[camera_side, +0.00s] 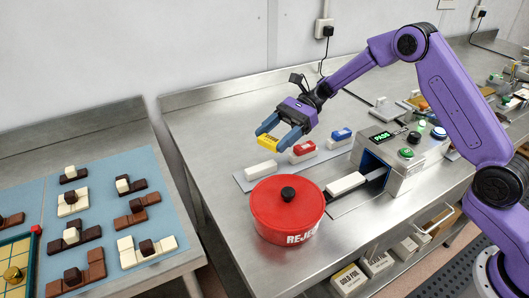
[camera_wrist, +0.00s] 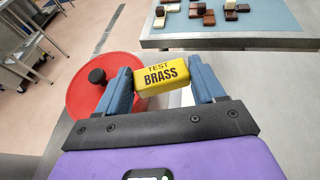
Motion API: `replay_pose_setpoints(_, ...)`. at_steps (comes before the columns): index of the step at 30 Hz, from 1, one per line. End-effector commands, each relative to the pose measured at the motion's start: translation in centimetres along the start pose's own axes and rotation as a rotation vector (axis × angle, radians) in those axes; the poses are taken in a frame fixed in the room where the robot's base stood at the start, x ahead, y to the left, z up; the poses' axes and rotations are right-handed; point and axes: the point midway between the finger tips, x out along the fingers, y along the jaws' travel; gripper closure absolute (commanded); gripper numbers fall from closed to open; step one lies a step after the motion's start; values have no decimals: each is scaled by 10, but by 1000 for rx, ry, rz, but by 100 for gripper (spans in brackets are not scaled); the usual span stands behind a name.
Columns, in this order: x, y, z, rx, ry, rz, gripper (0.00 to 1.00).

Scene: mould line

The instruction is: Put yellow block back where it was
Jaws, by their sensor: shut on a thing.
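The yellow block (camera_side: 267,142) is held between the blue fingers of my gripper (camera_side: 279,138), above the table. In the wrist view, the yellow block (camera_wrist: 161,76) shows black lettering, "TEST BRASS", and spans the gap between the fingertips of my gripper (camera_wrist: 160,84). In the side view, a grey strip (camera_side: 242,180) lies below it. On that strip are a white base (camera_side: 261,169) with nothing on top, a white base carrying a red block (camera_side: 304,148), and one carrying a blue block (camera_side: 341,134).
A red lidded pot marked "REJE..." (camera_side: 287,215) stands in front of the strip. A white bar (camera_side: 346,183) lies at the opening of a grey machine (camera_side: 400,160) with a lit "PASS" display. A separate table at left holds brown and white pieces on a blue mat (camera_side: 105,200).

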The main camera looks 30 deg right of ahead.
Motion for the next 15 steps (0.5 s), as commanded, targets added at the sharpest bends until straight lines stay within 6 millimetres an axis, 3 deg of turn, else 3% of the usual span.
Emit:
replay_pose_setpoints(6, 13, -22, -24, 1, -1, 1, 66)
replay_pose_setpoints(15, 20, -35, -39, 0, -1, 0, 66)
